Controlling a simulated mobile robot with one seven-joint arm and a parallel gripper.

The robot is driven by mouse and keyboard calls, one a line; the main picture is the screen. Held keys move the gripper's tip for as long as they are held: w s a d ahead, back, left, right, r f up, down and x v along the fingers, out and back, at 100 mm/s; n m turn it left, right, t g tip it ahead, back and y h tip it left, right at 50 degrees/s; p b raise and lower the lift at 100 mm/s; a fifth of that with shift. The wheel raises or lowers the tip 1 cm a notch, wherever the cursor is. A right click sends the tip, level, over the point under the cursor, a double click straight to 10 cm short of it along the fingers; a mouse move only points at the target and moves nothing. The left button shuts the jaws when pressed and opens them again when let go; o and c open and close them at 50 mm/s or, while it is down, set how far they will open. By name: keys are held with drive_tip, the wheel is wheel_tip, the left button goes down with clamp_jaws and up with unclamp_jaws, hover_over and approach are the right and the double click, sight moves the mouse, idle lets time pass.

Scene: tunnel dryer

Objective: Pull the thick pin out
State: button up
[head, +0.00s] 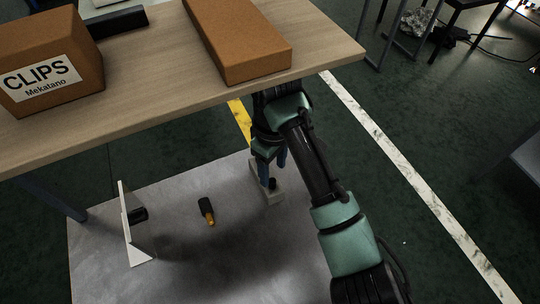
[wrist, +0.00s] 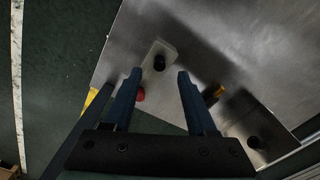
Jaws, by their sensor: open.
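A dark pin with an orange end (head: 207,211) is apart to the left. A black cylinder (head: 138,215) shows at a white upright panel (head: 127,225). Which pin is thick is unclear.
The wooden table (head: 150,65) overhangs the grey plate (head: 190,272), carrying a CLIPS box (head: 50,60) and a long brown box (head: 237,40); my arm reaches beneath its edge. A red object (wrist: 141,95) lies close to the left finger in the wrist view.

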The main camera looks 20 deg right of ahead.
sight(272, 180)
drive_tip(key=shift+f+p, duration=0.3)
drive_tip(key=shift+f, duration=2.25)
clamp_jaws()
